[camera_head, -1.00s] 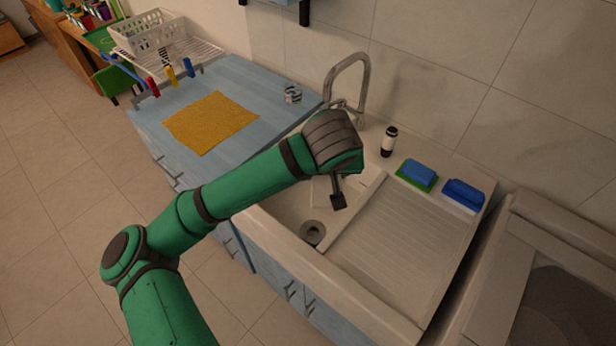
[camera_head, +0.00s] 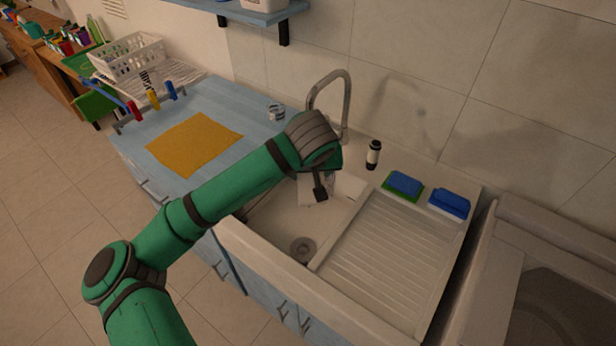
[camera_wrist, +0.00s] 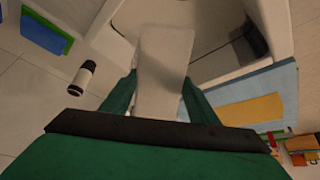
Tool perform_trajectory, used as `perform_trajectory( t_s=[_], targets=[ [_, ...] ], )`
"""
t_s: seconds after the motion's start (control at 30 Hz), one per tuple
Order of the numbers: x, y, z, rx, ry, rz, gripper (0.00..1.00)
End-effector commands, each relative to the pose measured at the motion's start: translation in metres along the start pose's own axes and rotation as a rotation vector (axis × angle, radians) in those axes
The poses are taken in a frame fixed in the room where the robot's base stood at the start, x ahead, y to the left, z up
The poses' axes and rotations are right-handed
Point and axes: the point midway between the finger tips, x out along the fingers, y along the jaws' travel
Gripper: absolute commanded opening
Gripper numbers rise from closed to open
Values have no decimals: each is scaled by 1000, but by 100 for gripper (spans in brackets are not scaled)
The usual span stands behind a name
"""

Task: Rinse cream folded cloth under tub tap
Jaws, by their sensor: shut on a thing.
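The cream folded cloth (camera_wrist: 163,62) is gripped between the green fingers of my gripper (camera_wrist: 158,92) and reaches out past them in the wrist view. In the head view, part of the pale cloth (camera_head: 308,192) shows beside my gripper (camera_head: 319,188), over the back of the tub basin (camera_head: 275,220). My gripper is shut on the cloth. The curved metal tap (camera_head: 346,95) stands behind my gripper at the back rim, and my wrist hides part of its base. No water stream can be made out.
A dark-capped white bottle (camera_head: 373,154) stands on the rim right of the tap. Two blue sponges (camera_head: 405,184) (camera_head: 450,202) lie right of it. The ribbed drainboard (camera_head: 390,250) is clear. A yellow cloth (camera_head: 195,143) lies on the blue counter (camera_head: 225,100) to the left.

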Motion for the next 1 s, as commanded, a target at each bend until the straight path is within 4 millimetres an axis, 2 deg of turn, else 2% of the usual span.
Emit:
perform_trajectory(
  t_s=[0.8, 1.0],
  targets=[
    [44, 2, -53, -4, 0, -1, 30],
    [50, 3, -61, -2, 0, 0, 30]
  ],
)
